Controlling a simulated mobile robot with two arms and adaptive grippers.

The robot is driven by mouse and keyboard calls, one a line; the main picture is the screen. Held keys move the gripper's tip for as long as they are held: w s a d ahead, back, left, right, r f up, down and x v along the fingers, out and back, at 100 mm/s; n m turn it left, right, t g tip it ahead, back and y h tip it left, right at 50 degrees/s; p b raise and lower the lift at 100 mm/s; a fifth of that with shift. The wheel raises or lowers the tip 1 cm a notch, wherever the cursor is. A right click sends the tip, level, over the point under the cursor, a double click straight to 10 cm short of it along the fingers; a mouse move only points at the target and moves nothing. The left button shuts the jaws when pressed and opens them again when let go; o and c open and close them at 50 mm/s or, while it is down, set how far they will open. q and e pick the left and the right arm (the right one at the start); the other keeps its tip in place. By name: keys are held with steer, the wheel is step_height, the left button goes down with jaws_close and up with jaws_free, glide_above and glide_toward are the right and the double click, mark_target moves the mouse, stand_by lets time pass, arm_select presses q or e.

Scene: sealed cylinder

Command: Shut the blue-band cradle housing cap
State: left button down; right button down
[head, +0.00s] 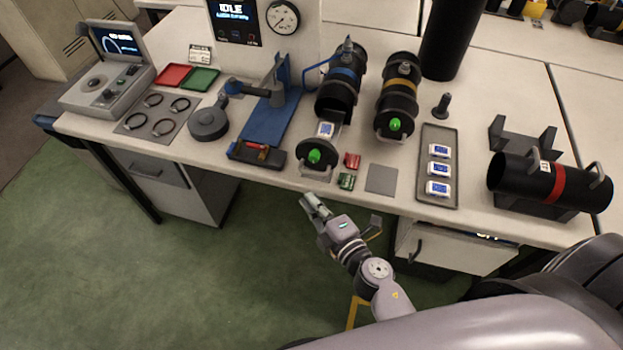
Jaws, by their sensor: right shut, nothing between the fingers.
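The blue-band housing (336,100) is a black cylinder lying on the table, with a blue ring and a handle on top. Its round black cap (315,146), with a green knob (314,156), stands out in front of the housing's near end. A light cradle (335,134) spans the gap between them. A small white and blue module (325,129) lies on the cradle. My right gripper (309,201) is shut and empty, just off the table's front edge, below the cap and apart from it. My left gripper is not in view.
A red block (352,160) and a green block (346,181) lie right of the cap. The orange-band cylinder (400,95) has its green-knobbed cap against it. A blue stand (270,118) is left, a tray of modules (438,200) right. A red-band cylinder (530,181) rests at far right.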

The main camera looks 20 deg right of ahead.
mark_target(328, 133)
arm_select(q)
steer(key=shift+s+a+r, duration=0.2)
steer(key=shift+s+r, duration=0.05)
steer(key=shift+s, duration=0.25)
arm_select(e)
steer(key=w+d+f, duration=0.1)
steer(key=w, duration=0.5)
steer(key=shift+d+f, duration=0.15)
steer(key=shift+d, duration=0.1)
steer(key=shift+w+d, duration=0.2)
steer(key=shift+w, duration=0.05)
steer(key=w+d, duration=0.3)
steer(key=w, duration=0.1)
steer(key=w+d, duration=0.3)
steer(key=w, duration=0.2)
steer(key=w+d, duration=0.3)
steer(key=w, duration=0.1)
steer(key=shift+w+d, duration=0.15)
steer(key=shift+w, duration=0.15)
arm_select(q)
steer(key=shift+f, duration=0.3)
arm_select(e)
steer(key=shift+r, duration=0.2)
steer(key=shift+d, duration=0.1)
